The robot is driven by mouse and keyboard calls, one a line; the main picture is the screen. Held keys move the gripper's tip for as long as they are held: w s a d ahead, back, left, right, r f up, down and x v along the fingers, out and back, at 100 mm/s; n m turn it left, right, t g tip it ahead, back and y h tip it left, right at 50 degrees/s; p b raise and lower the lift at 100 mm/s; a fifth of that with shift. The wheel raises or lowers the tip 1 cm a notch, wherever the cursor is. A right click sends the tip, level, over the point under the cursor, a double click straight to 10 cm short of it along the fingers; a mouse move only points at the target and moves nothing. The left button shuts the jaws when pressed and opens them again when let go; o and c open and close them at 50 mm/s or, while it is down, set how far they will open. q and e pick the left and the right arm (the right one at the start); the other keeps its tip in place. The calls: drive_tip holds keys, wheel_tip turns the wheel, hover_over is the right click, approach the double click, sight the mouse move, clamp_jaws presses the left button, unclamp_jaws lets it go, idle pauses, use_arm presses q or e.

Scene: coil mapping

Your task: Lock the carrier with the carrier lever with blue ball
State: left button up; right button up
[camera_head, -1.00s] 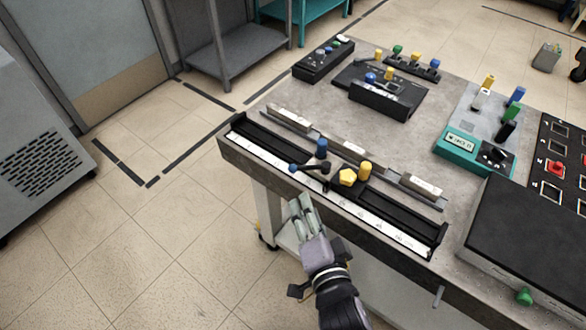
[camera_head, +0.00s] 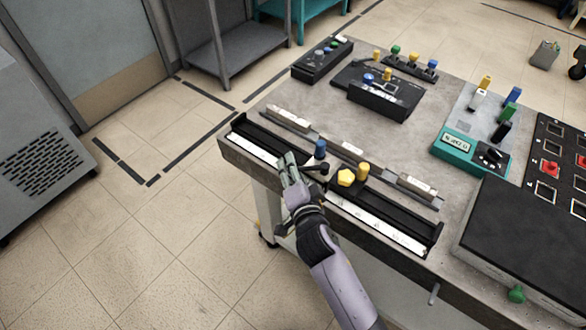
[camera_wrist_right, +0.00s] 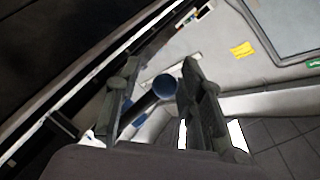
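The carrier lever with the blue ball sits on the black rail (camera_head: 400,232) at the table's front edge. Its dark arm (camera_head: 314,166) shows in the head view, but the ball is hidden there by my right gripper (camera_head: 287,166). In the right wrist view the blue ball (camera_wrist_right: 166,87) shows between the two fingers of my right gripper (camera_wrist_right: 162,95), which are apart; I cannot tell whether either touches it. The carrier bears a blue knob (camera_head: 320,149), a yellow star-shaped knob (camera_head: 346,177) and a yellow cylinder (camera_head: 363,171). My left gripper is not in view.
Behind the rail lies a grey strip with light blocks (camera_head: 352,149). A black fixture (camera_head: 382,101), a teal box (camera_head: 457,145) and a large black box (camera_head: 525,232) stand farther back and right. Open floor lies in front of the table.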

drive_tip(key=shift+c, duration=0.2)
drive_tip(key=shift+s+f, duration=0.1)
clamp_jaws()
drive_tip(key=shift+f, duration=0.1)
